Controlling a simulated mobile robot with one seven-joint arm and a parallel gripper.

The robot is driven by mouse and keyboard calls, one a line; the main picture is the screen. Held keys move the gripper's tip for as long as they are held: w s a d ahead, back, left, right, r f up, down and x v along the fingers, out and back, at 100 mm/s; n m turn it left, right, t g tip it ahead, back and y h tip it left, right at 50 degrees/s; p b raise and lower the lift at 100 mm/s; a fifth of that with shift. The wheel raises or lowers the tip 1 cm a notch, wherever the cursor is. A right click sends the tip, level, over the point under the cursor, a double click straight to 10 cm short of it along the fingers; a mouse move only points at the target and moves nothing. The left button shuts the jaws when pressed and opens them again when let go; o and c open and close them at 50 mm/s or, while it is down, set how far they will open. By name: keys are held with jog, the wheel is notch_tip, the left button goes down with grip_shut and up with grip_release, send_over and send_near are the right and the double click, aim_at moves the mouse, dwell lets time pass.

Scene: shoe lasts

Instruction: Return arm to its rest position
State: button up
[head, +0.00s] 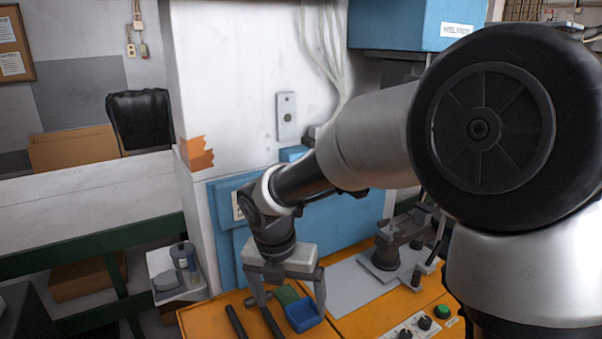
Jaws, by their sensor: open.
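My arm reaches from the right of the head view toward the machine, and its large black joint hides much of the right side. My gripper (290,304) points down above the orange worktop (215,318), with its two fingers apart. A blue block-like thing (303,315) and a green thing (286,294) lie at the fingers, partly behind them. I see nothing clamped between the fingers. I cannot tell whether the fingers touch the blue thing.
Dark bars (237,322) lie on the worktop left of my gripper. A grey metal fixture (388,252) stands to the right, near a control panel with a green button (442,311). A small shelf with bottles (178,279) and a white bench (90,205) are at left.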

jog(key=s+d+r+m+t+p, duration=0.1)
jog(key=s+d+r+m, duration=0.6)
jog(key=m, duration=0.9)
jog(key=s+d+r+m+t+y+p, duration=0.1)
jog(key=s+d+r+m+t, duration=0.2)
jog(key=s+d+r+m, duration=0.5)
jog(key=d+r+m, duration=0.1)
jog(key=d+m, duration=0.1)
jog(key=m, duration=0.5)
jog(key=shift+s+m+p, duration=0.15)
jog(key=shift+m+p, duration=0.15)
jog(key=shift+m, duration=0.1)
